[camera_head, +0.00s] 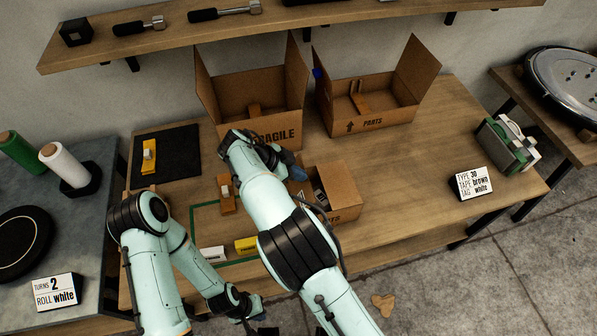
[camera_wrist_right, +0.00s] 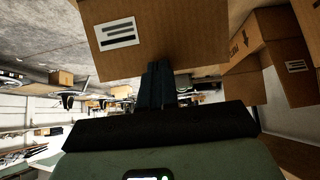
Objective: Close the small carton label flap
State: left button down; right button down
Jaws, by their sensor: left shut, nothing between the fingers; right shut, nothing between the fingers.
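The small brown carton (camera_head: 343,198) stands open on the table, right of my right forearm, with dark items inside. In the right wrist view a brown cardboard panel (camera_wrist_right: 190,35) with a white printed label (camera_wrist_right: 118,33) fills the top; it appears to be the carton's label flap. My right gripper (camera_head: 297,172) is partly hidden behind my arm at the carton's left side. Its shut, empty fingers (camera_wrist_right: 158,72) point at the panel's edge; I cannot tell whether they touch. My left gripper (camera_head: 260,320) is shut and empty, low at the table's front edge.
Behind stand the open FRAGILE carton (camera_head: 272,131) and the PARTS carton (camera_head: 373,124). The table's right-middle is clear.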

pick_arm(q)
jog(key=shift+s+f, duration=0.1)
jog(key=shift+f, duration=0.05)
pick_arm(e)
jog(key=shift+d, duration=0.1)
